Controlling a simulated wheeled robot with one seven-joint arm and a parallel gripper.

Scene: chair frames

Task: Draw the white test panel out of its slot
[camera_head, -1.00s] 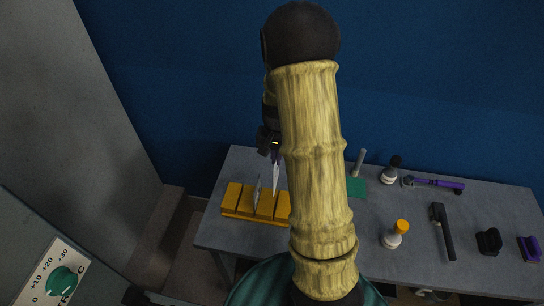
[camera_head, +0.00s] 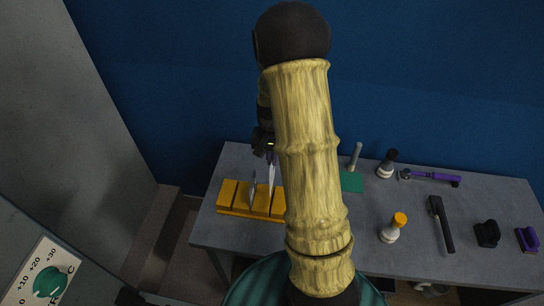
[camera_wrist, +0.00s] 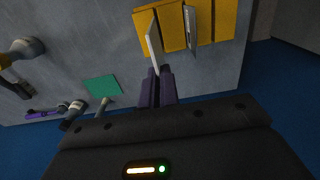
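The white test panel (camera_wrist: 154,47) stands on edge in a slot of the yellow slotted block (camera_head: 229,193). In the head view the panel (camera_head: 271,180) is a thin upright sliver. My gripper (camera_wrist: 157,72) has two purple fingers at the near end of the panel, with the panel's end between or just at the tips. The fingers are close together, and I cannot tell whether they press on the panel. In the head view my gripper (camera_head: 271,158) is above the block, partly behind my arm. A second, greyer panel (camera_wrist: 191,26) stands in another slot.
The grey table (camera_head: 330,237) carries a green square (camera_head: 351,182), a yellow-capped bottle (camera_head: 393,229), a purple-handled tool (camera_head: 434,177) and a black tool (camera_head: 441,222) on the right. A blue wall (camera_head: 430,85) rises behind the table.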

